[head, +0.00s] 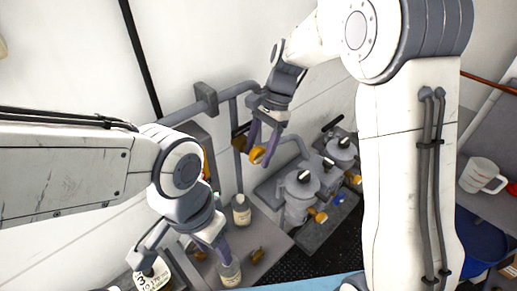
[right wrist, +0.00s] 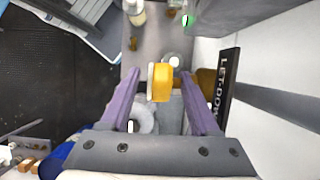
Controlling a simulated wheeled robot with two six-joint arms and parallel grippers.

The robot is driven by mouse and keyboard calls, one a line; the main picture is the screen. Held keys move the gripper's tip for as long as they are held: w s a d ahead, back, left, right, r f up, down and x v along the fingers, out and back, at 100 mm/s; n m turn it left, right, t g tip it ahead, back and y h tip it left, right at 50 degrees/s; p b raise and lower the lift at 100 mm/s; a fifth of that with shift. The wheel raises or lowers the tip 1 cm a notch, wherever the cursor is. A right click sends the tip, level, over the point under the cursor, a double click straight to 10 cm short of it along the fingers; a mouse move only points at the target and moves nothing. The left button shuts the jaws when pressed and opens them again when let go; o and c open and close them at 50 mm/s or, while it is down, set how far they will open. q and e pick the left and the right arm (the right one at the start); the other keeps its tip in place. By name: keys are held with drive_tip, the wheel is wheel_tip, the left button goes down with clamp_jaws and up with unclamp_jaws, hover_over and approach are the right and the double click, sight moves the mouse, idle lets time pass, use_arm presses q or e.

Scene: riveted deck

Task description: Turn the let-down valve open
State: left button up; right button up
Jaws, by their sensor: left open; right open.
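The let-down valve's yellow handle (head: 257,155) is on the grey pipework by the wall. It also shows in the right wrist view (right wrist: 160,82), beside a dark plate (right wrist: 224,90) lettered "LET-DOW", the rest cut off or hidden. My right gripper (head: 263,148) is open, with its purple fingers on either side of the handle. In the right wrist view, gaps show between the handle and both fingers. My left gripper (head: 219,248) is open, low at the left over the bench, close to a bottle (head: 230,273); whether they touch is unclear.
Another bottle (head: 241,211) stands on the grey bench (head: 262,232). Grey pump-like units (head: 298,192) with yellow fittings stand right of the valve. A white mug (head: 482,175) is at the far right. Dark floor (head: 310,257) shows below the units.

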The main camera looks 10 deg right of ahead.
drive_tip(key=shift+f, duration=0.2)
drive_tip(key=shift+c, duration=0.3)
clamp_jaws()
